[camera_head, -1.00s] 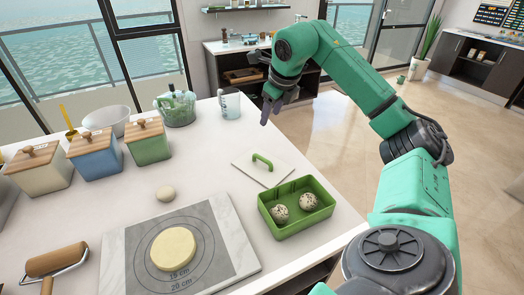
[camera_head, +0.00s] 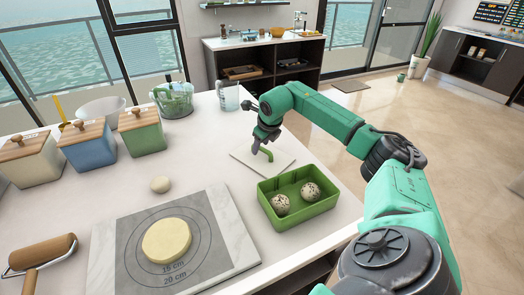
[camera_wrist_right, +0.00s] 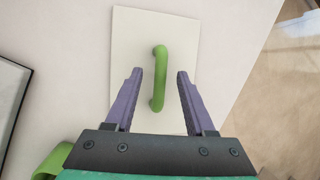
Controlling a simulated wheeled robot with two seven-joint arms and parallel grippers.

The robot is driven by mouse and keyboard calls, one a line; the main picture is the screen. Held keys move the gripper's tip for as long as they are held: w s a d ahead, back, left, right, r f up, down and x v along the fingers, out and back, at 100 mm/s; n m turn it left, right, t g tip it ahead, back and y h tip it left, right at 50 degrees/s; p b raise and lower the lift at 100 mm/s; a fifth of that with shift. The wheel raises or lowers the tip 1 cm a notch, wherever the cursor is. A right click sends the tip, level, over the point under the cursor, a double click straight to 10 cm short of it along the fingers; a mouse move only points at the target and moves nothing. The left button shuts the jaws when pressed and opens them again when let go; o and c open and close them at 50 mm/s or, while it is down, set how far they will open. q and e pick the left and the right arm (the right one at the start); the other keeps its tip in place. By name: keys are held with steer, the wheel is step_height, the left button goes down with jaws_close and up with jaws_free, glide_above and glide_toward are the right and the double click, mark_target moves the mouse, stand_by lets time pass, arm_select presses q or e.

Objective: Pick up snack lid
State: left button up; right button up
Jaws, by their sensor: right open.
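The snack lid is a flat white square (camera_head: 284,163) with a green arched handle (camera_head: 267,154). It lies on the counter behind the green box. It also shows in the right wrist view as a white panel (camera_wrist_right: 132,35) with its green handle (camera_wrist_right: 159,80) upright in the picture. My right gripper (camera_head: 262,149) is just above the lid at the handle. In the right wrist view its two fingers (camera_wrist_right: 157,75) are open, one on each side of the handle, with gaps on both sides. My left gripper is not in view.
The open green box (camera_head: 300,212) holds two speckled round balls in front of the lid. A marble board (camera_head: 234,227) with a dough disc lies left. The counter's right edge is close.

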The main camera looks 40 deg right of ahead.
steer(key=shift+w+d+f, duration=0.1)
steer(key=shift+w+f, duration=0.2)
steer(key=shift+f, duration=0.3)
steer(key=shift+r, duration=0.1)
jaws_close()
